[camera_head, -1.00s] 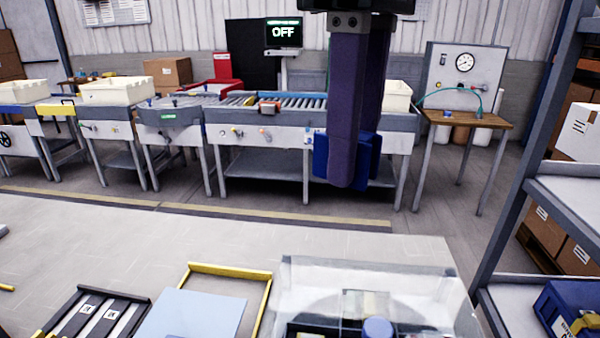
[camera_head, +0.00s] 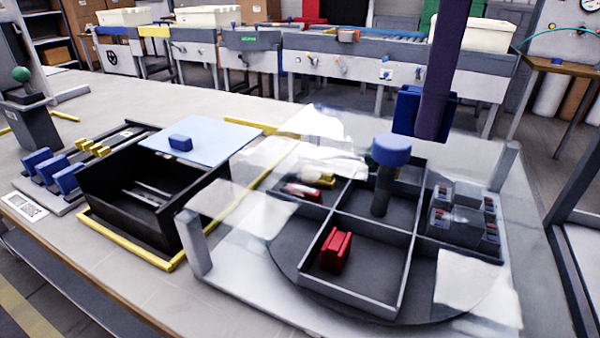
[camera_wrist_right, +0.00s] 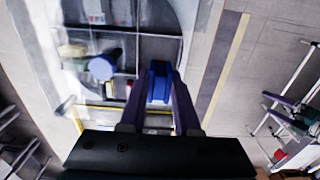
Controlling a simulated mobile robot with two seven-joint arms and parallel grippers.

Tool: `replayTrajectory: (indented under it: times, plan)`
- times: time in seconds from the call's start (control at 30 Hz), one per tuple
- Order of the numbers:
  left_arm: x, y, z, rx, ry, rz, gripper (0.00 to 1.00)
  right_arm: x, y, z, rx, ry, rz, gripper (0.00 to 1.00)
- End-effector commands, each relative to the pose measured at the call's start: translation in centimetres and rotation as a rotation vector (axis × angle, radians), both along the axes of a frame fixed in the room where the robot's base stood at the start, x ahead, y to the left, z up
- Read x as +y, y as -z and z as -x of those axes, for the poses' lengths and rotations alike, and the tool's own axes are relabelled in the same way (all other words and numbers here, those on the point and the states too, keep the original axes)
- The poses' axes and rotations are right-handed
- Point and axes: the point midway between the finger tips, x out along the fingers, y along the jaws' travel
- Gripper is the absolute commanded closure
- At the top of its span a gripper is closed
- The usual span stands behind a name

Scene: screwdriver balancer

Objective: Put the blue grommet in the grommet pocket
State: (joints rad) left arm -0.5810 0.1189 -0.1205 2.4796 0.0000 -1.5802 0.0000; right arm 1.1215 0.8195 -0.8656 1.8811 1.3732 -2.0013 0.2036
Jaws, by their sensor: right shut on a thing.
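My right gripper (camera_head: 430,132) is shut on the blue grommet (camera_head: 405,112), which shows on both sides of the near finger. In the right wrist view the grommet (camera_wrist_right: 158,82) sits between the two fingertips (camera_wrist_right: 158,88). In the head view they appear over the back right of a round divided tray (camera_head: 345,296) under a clear cover. A red grommet-shaped piece (camera_head: 336,250) stands in the tray's front compartment. I cannot tell for sure which compartment is the grommet pocket. My left gripper is not in view.
A blue-topped post (camera_head: 391,150) rises at the tray's middle. Grey blocks (camera_head: 460,220) fill the right compartment; red and yellow pieces (camera_head: 303,190) lie in the left one. Left stands a black box (camera_head: 130,208) with a light blue panel (camera_head: 205,137).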

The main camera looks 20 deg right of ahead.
Motion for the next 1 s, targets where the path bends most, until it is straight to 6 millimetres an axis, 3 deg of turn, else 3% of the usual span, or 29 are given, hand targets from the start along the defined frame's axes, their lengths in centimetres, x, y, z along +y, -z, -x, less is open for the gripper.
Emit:
replayTrajectory:
  times: [0.2, 0.4, 0.67, 0.9, 1.0]
  plan:
    - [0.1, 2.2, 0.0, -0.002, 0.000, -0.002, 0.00, 0.0, 6.5, 0.2, 0.007, 0.000, 0.002, 1.00]
    - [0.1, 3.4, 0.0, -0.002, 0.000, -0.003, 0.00, 0.0, 11.5, 0.2, 0.004, 0.000, 0.001, 1.00]
    - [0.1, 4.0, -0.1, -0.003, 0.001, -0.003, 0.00, 0.0, 14.1, 0.1, 0.003, 0.000, 0.001, 1.00]
    - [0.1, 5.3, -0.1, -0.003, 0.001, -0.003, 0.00, 0.0, 18.4, 0.1, 0.004, 0.000, 0.000, 1.00]
    - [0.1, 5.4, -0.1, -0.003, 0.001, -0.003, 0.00, 0.0, 19.0, 0.1, 0.001, -0.001, 0.001, 1.00]
